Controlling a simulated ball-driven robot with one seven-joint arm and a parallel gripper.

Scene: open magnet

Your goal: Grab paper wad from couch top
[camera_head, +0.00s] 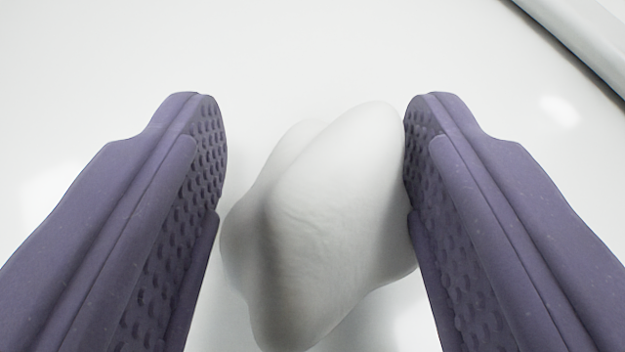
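The paper wad (325,215) is a smooth, white, lumpy shape in the middle of the view, on a glossy white surface (300,50). My gripper (315,160) has two purple fingers with dimpled inner pads, one on each side of the wad. The fingers stand apart. The right finger is against or very near the wad's right side; I cannot tell if they touch. A narrow gap shows between the left finger and the wad. The wad's lower end is close to the bottom of the view.
A pale raised edge or rail (585,40) with a dark line along it crosses the upper right corner. The white surface around the fingers and beyond the wad is clear.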

